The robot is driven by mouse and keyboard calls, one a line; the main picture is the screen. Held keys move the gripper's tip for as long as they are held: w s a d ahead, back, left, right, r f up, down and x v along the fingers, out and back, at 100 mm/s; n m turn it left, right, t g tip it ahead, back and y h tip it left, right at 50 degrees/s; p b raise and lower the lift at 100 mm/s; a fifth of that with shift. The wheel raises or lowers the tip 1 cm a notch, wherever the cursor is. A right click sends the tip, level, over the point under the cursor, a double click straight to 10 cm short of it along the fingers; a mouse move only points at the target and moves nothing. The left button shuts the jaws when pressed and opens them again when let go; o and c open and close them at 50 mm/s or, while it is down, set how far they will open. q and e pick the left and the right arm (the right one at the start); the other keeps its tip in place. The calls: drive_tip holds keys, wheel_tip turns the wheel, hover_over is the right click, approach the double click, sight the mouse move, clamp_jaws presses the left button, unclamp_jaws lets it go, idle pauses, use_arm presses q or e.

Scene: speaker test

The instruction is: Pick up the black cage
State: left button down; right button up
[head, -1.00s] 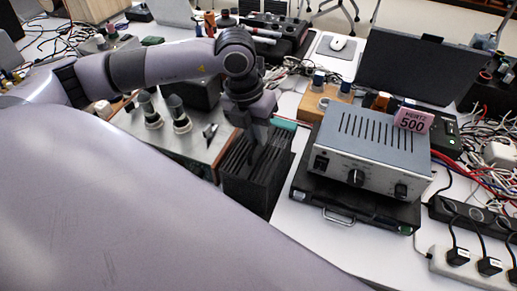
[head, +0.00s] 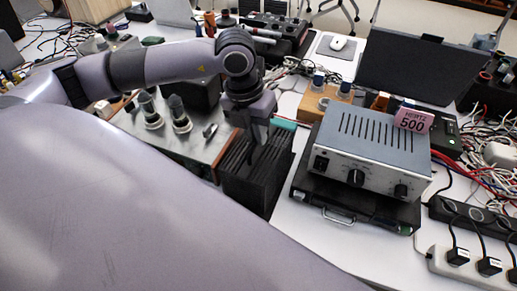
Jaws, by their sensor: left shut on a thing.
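The black cage (head: 258,180) is a dark slatted box on the white table, left of the grey-blue amplifier box. My left gripper (head: 258,137) points down at the top of the cage and is shut on it. The fingertips are partly lost against the dark slats. The cage looks upright, and I cannot tell any gap under it. My right gripper is not in view.
The grey-blue box (head: 370,155) with knobs stands on a black case close to the cage's right. A pink "HERTZ 500" block (head: 413,119) sits on it. A metal plate with cylinders (head: 180,122) lies to the left. A power strip (head: 475,262) and cables crowd the right.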

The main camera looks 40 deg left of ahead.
use_arm(q)
drive_tip(key=shift+r, duration=0.15)
idle(0.6)
wheel_tip(320, 180, up, 20)
idle(0.4)
idle(0.5)
